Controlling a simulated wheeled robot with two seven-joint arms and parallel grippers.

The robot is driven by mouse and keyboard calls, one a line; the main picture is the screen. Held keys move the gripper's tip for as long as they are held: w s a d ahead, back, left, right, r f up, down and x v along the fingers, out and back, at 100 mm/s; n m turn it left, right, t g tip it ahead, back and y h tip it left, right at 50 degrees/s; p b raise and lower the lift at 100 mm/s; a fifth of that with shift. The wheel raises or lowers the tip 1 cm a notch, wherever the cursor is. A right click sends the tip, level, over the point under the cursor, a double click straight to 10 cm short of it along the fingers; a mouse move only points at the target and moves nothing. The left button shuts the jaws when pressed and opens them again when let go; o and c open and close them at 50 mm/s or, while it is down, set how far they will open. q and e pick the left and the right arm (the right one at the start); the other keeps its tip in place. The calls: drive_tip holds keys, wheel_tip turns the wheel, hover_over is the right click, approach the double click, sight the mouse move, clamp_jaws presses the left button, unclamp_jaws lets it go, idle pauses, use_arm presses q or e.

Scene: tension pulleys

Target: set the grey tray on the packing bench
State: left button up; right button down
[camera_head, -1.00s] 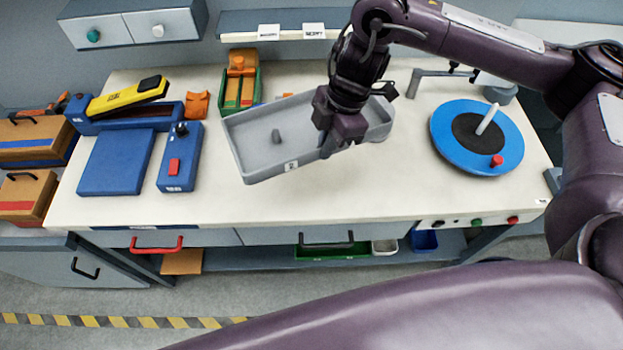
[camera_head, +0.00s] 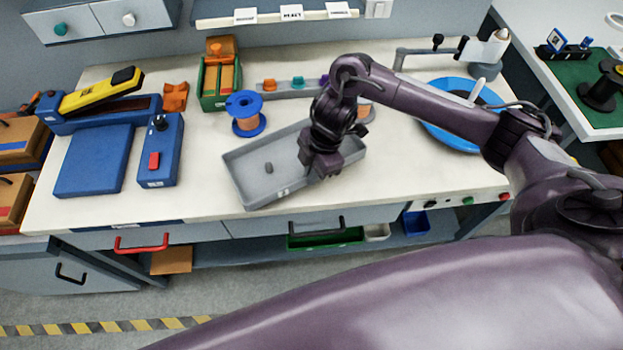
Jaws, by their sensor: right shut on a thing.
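The grey tray (camera_head: 255,187) is a shallow open box with a small dark grey peg (camera_head: 269,167) in it. It is over the front middle of the white packing bench (camera_head: 200,203) and looks level and low, at or close to the bench top. I cannot tell whether its whole underside touches. My right gripper (camera_head: 323,172) points down and is shut on the tray; the exact grip is partly hidden by the gripper itself. My left gripper is not in view.
A blue spool (camera_head: 246,113) with copper wire stands just behind the tray. A blue pad (camera_head: 94,160) and a blue box with a red button (camera_head: 160,150) lie to the left. A blue turntable (camera_head: 452,138) is at right, partly behind my arm. A green box (camera_head: 215,83) stands behind.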

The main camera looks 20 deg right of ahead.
wheel_tip(320, 180, down, 2)
drive_tip(key=shift+f, duration=0.4)
drive_tip(key=shift+f, duration=0.1)
drive_tip(key=c, duration=1.6)
unclamp_jaws()
drive_tip(key=p+v, duration=0.1)
drive_tip(key=v, duration=1.1)
